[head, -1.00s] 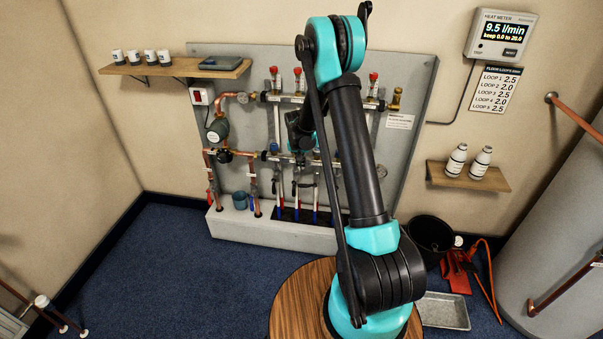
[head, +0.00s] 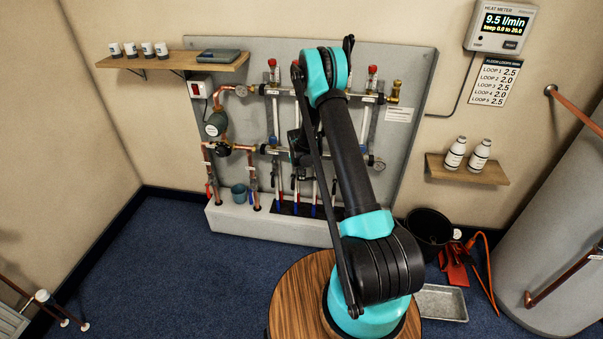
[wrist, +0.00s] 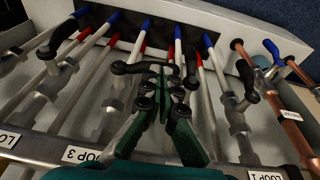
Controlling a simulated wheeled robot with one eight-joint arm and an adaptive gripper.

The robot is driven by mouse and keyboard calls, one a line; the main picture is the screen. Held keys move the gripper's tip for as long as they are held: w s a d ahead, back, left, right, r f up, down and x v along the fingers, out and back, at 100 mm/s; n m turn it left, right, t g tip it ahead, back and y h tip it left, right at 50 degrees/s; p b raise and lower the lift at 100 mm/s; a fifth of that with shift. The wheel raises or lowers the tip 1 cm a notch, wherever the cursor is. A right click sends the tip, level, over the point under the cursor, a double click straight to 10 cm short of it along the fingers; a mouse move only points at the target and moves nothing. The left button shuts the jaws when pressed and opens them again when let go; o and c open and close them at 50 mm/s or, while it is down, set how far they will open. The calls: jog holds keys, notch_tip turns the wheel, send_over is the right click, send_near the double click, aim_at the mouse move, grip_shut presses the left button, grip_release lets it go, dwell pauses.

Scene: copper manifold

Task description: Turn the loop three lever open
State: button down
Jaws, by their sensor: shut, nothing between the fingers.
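My gripper (wrist: 163,88) is shut and empty in the middle of the wrist view, with its green fingers together. A black lever (wrist: 128,67) on a valve lies just left of the fingertips, very close to them; I cannot tell if they touch. It seems to belong to loop three, as the loop three label (wrist: 86,155) is at the lower left on the manifold bar. I cannot tell its exact angle. In the head view the manifold (head: 270,150) is partly hidden behind my arm, and the lever is too small to make out.
Other black levers stand close by, one at the right (wrist: 246,98) above the loop one label (wrist: 265,175). White pipes with red and blue ends run beyond. The heat meter (head: 500,25) reads 9.5 l/min. Blue floor is free at the left.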

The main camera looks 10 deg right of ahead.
aim_at(299, 180)
jog(key=shift+a+f+h, duration=0.3)
jog(key=shift+f+h, duration=0.1)
jog(key=shift+h, duration=0.4)
jog(key=shift+w+a+f+g+h, duration=0.15)
jog(key=shift+a+f+g+h, duration=0.1)
jog(key=shift+f+g+h, duration=0.35)
jog(key=shift+f+n+h, duration=0.3)
jog(key=shift+f+h, duration=0.1)
jog(key=shift+h, duration=0.4)
jog(key=shift+f, duration=1)
jog(key=shift+s+d+f, duration=0.15)
jog(key=shift+d+f, duration=0.25)
jog(key=shift+f, duration=0.3)
jog(key=shift+s+d+f, duration=0.1)
jog(key=shift+d+f, duration=0.3)
jog(key=shift+f, duration=0.35)
jog(key=shift+s+d+f, duration=0.15)
jog(key=shift+d+f, duration=0.25)
jog(key=shift+f, duration=0.3)
jog(key=shift+d, duration=0.1)
